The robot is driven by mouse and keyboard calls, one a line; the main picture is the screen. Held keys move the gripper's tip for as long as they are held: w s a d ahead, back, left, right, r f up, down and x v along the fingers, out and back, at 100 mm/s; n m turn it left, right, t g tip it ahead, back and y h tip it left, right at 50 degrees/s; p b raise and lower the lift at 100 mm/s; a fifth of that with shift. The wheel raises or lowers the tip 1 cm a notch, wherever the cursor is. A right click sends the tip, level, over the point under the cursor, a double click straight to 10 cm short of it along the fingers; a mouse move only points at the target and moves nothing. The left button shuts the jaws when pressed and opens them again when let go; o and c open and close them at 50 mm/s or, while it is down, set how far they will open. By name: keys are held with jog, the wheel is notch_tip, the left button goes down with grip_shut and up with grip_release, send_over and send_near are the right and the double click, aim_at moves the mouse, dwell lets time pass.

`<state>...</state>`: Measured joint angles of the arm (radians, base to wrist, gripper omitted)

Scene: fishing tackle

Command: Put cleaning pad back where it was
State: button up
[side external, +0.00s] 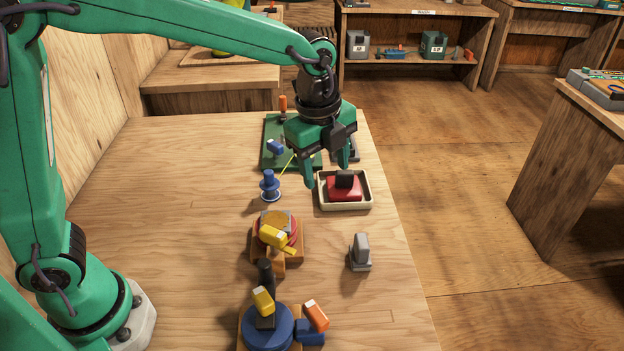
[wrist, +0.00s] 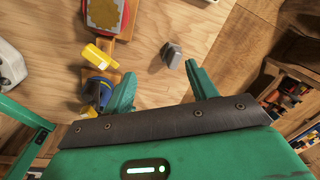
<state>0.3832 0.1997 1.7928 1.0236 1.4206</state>
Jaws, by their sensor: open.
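A red block with a black grip on top, which looks like the cleaning pad (side external: 343,190), sits in a cream tray (side external: 326,204) near the table's right edge. My gripper (side external: 327,176) is open and empty above the tray's back left part, its fingers pointing down. One finger is left of the tray and the other is behind the black grip; exact height is unclear. In the wrist view both fingers of my gripper (wrist: 162,88) are spread apart. The red block and tray do not show there.
A grey block (side external: 360,254) stands in front of the tray. A red reel (side external: 292,232) with a yellow part and a blue reel (side external: 266,329) stand nearer the camera. A blue spool (side external: 269,186) is left, and a green board (side external: 271,153) behind. The table's left side is clear.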

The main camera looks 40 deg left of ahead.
jog(key=s+a+r+n+t, duration=0.2)
jog(key=s+a+n, duration=0.6)
jog(key=s+n, duration=0.1)
jog(key=s+a+r+n+t, duration=0.2)
jog(key=s+a+n, duration=0.6)
jog(key=n, duration=0.3)
jog(key=shift+s+a+r+n+y, duration=0.2)
jog(key=shift+s+a+n+y, duration=0.1)
jog(key=shift+s, duration=0.55)
